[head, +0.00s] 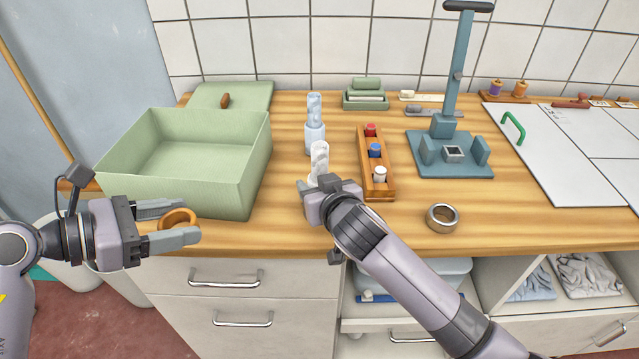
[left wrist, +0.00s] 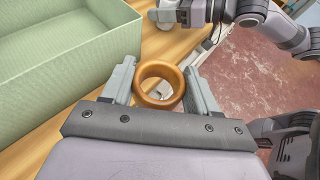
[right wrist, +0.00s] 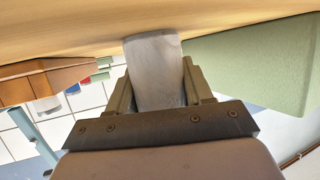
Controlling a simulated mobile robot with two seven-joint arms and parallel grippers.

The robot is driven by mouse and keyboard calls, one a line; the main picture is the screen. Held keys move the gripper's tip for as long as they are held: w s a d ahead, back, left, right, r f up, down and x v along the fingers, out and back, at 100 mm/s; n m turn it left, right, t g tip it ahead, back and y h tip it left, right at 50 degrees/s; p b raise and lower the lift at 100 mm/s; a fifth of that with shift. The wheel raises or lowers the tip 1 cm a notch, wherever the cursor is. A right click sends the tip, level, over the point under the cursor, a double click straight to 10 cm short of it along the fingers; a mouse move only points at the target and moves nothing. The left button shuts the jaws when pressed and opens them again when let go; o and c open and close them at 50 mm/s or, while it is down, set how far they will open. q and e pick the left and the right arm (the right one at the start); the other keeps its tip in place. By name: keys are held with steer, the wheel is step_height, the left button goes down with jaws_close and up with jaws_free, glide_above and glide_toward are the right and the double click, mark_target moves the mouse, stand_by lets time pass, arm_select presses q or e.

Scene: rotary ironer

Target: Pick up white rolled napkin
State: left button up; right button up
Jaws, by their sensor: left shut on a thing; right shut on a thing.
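The white rolled napkin (head: 319,160) stands upright on the wooden counter, its top showing above my right gripper (head: 318,186) in the head view. In the right wrist view the napkin (right wrist: 154,72) lies between the two fingers of my right gripper (right wrist: 156,85), which is shut on it. My left gripper (head: 182,222) is shut on a copper-brown ring (head: 178,219), held in front of the counter's edge at the left. The ring (left wrist: 158,85) also shows between the fingers in the left wrist view.
A green open box (head: 185,185) stands at the left, its lid (head: 232,97) behind it. A silver ring (head: 442,217) lies near the front edge. A blue-grey press (head: 449,140) stands further right.

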mark_target(319, 145)
step_height(319, 145, up, 10)
steer(key=shift+r, duration=0.1)
stand_by(0.4)
step_height(319, 145, down, 7)
steer(key=shift+f, duration=0.1)
stand_by(0.5)
steer(key=shift+f, duration=1.3)
steer(key=shift+f, duration=0.25)
steer(key=o, duration=0.8)
